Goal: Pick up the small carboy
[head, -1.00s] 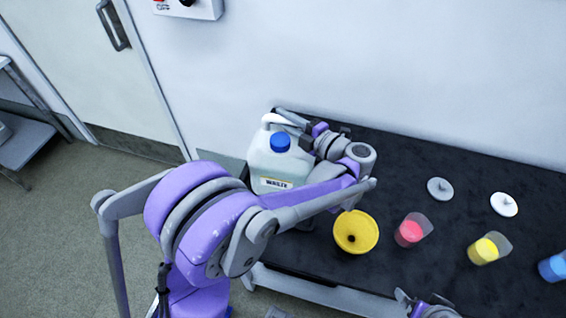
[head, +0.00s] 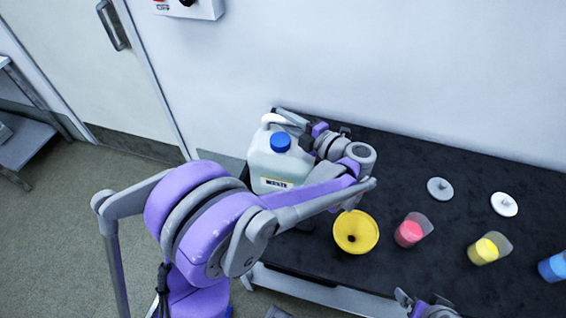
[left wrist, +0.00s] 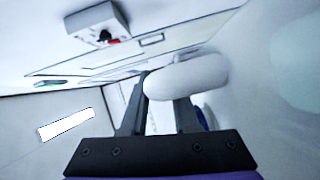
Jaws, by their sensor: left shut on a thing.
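The small carboy (head: 262,160) is a whitish translucent jug with a blue cap, a white handle and a front label. It stands upright at the left end of the black bench. My left gripper (head: 304,134) is at its upper right side, by the handle, and is shut on it. In the left wrist view the rounded white handle (left wrist: 187,75) lies at the fingers of my left gripper (left wrist: 158,108). The exact contact is partly hidden. My right gripper (head: 424,302) shows only in part at the bottom edge, and its jaws are unclear.
On the black bench (head: 400,175) are a yellow funnel (head: 356,231), a red beaker (head: 411,231), a yellow beaker (head: 487,249), a blue beaker (head: 553,266), a grey disc (head: 440,188) and a white disc (head: 504,204). A wall stands behind, with a door at left.

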